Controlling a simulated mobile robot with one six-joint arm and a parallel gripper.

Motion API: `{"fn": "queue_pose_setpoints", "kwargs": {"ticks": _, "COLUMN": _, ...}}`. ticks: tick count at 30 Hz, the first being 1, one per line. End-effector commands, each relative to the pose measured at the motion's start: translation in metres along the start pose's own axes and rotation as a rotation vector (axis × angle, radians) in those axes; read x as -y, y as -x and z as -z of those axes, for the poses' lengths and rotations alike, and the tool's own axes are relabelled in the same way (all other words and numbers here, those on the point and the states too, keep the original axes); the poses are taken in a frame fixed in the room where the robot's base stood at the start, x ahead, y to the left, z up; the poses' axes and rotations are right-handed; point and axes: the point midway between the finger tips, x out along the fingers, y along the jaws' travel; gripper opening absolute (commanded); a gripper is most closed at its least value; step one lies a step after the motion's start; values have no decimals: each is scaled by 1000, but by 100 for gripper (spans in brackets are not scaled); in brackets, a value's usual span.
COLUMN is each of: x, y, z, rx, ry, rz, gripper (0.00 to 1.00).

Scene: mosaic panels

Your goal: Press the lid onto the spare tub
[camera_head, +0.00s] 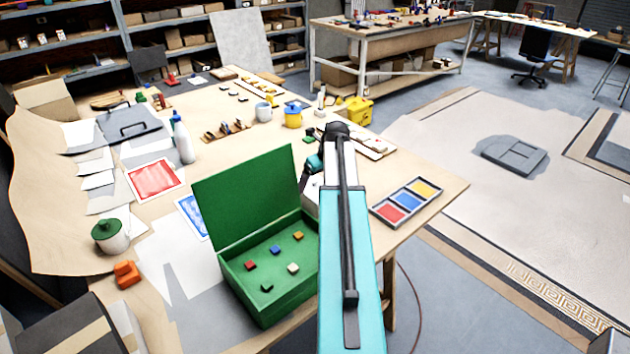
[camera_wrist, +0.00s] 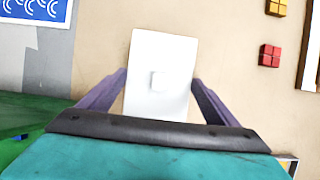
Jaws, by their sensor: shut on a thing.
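My gripper (camera_wrist: 159,80) is shut on a white rectangular lid (camera_wrist: 165,52) with a small square knob at its middle. The purple fingers press against its two long sides in the wrist view. Whether a tub is under the lid cannot be told, as the lid hides what is below it. In the head view, a bit of a white thing (camera_head: 311,194) shows behind the open green box and beside my arm.
The open green box (camera_head: 270,312) with several small blocks stands in front. A three-colour tray (camera_head: 433,184) lies to the right, near the table edge. Red blocks (camera_wrist: 269,55) and yellow blocks (camera_wrist: 276,7) lie right of the lid. A green-lidded white pot (camera_head: 113,243) stands far left.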

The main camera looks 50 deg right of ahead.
Motion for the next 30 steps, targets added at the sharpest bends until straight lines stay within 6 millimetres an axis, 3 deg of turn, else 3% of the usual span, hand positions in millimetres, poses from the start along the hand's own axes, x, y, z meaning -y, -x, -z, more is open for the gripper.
{"fn": "queue_pose_setpoints", "kwargs": {"ticks": 21, "x": 0, "y": -3, "z": 1, "rx": 1, "ry": 1, "rz": 0, "gripper": 63}}
{"fn": "queue_pose_setpoints", "kwargs": {"ticks": 22, "x": 0, "y": -3, "z": 1, "rx": 1, "ry": 1, "rz": 0, "gripper": 87}}
{"fn": "queue_pose_setpoints", "kwargs": {"ticks": 24, "x": 0, "y": -3, "z": 1, "rx": 1, "ry": 1, "rz": 0, "gripper": 99}}
{"fn": "queue_pose_setpoints", "kwargs": {"ticks": 30, "x": 0, "y": -3, "z": 1, "rx": 0, "ry": 1, "rz": 0, "gripper": 100}}
